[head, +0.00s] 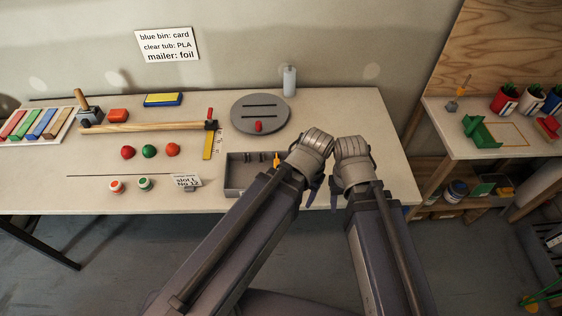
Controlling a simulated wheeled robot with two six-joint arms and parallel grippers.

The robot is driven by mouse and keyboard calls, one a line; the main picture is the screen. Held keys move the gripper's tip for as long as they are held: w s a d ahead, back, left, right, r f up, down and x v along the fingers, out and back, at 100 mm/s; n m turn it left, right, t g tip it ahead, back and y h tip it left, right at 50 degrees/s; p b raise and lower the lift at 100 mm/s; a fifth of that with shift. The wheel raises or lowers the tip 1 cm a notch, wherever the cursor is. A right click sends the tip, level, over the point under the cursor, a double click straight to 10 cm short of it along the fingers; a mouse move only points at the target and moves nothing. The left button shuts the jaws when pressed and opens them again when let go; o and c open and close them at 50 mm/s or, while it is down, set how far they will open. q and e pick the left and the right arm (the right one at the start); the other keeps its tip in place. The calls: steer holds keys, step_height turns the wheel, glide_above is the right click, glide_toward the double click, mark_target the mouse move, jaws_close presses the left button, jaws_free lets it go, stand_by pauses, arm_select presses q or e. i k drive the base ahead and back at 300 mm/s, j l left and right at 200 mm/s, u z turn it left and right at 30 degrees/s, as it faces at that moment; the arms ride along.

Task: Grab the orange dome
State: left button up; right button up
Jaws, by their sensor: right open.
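The orange dome (173,149) sits on the workbench in the head view, the rightmost of a row of three domes. A green dome (148,151) is just left of it and a red dome (127,152) is further left. My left gripper (312,188) is over the front right part of the bench, well right of the orange dome. Its fingers are mostly hidden by its arm. My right gripper (336,190) is open beside it, further right, apart from the domes. Nothing is seen in it.
A grey compartment tray (236,190) lies between the domes and my arms. A round grey disc (262,127) with a red knob is behind it. A yellow square (208,146) and a wooden bar (150,127) lie near the orange dome. A bottle (289,81) stands at the back.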

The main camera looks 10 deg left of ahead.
mark_target(172, 149)
steer(key=u, duration=1.5)
steer(key=j+z, duration=0.35)
steer(key=k+j+z, duration=0.15)
steer(key=j+z, duration=0.2)
steer(key=k+j+z, duration=0.15)
steer(key=z, duration=0.2)
steer(key=k+j+z, duration=0.2)
steer(key=j+z, duration=0.15)
steer(key=i+l, duration=0.2)
steer(key=i, duration=0.25)
